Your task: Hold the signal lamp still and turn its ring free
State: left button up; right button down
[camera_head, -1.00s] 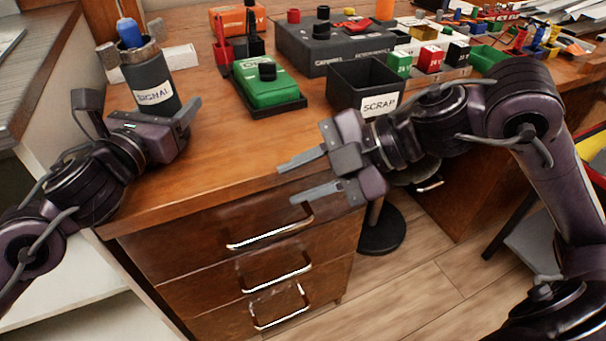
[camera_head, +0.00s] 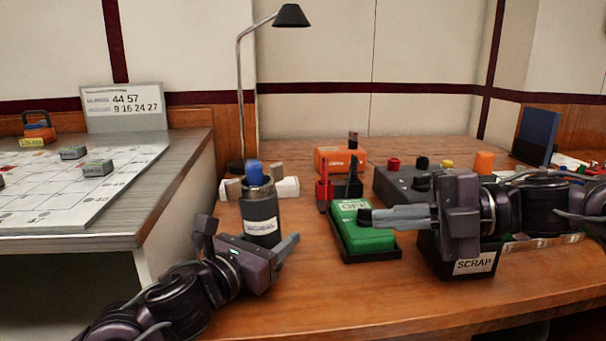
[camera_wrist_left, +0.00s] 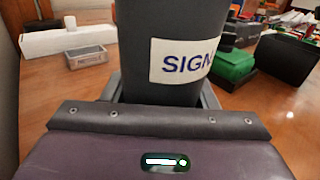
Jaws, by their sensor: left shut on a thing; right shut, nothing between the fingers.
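The signal lamp (camera_head: 261,208) is a dark grey upright cylinder with a white label, a metallic ring (camera_head: 257,186) around its top and a blue cap (camera_head: 254,172). In the left wrist view the lamp body (camera_wrist_left: 160,25) fills the middle, its label partly readable as "SIGN"; its top is out of that view. My left gripper (camera_head: 246,242) is shut on the lamp's lower body; its fingertips are partly hidden. My right gripper (camera_head: 375,217) is shut and empty, fingers pointing left, to the right of the lamp and apart from it, in front of the green box's knob.
White blocks (camera_head: 288,188) and a desk lamp (camera_head: 240,100) stand behind the signal lamp. A sloped panel (camera_head: 75,185) is at left. The front bench area is clear.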

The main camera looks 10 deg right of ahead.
jog(key=w+r+n+g+y, duration=0.1)
jog(key=w+r+n+y, duration=0.1)
jog(key=w+r+n, duration=0.15)
send_near(281, 167)
jog(key=s+a, duration=0.3)
jog(key=a, duration=0.2)
jog(key=w, duration=0.1)
jog(key=w+a, duration=0.2)
jog(key=shift+w+f+n, duration=0.15)
jog(key=shift+f+n, duration=0.1)
jog(key=shift+f, duration=0.05)
jog(key=shift+w, duration=0.1)
pick_arm(q)
jog(key=shift+d, duration=0.1)
pick_arm(e)
jog(key=shift+w+a, duration=0.15)
jog(key=shift+w, duration=0.4)
jog(key=shift+w+a, duration=0.2)
jog(key=shift+w, duration=0.3)
pick_arm(q)
jog(key=shift+s, duration=0.1)
jog(key=shift+d+r, duration=0.1)
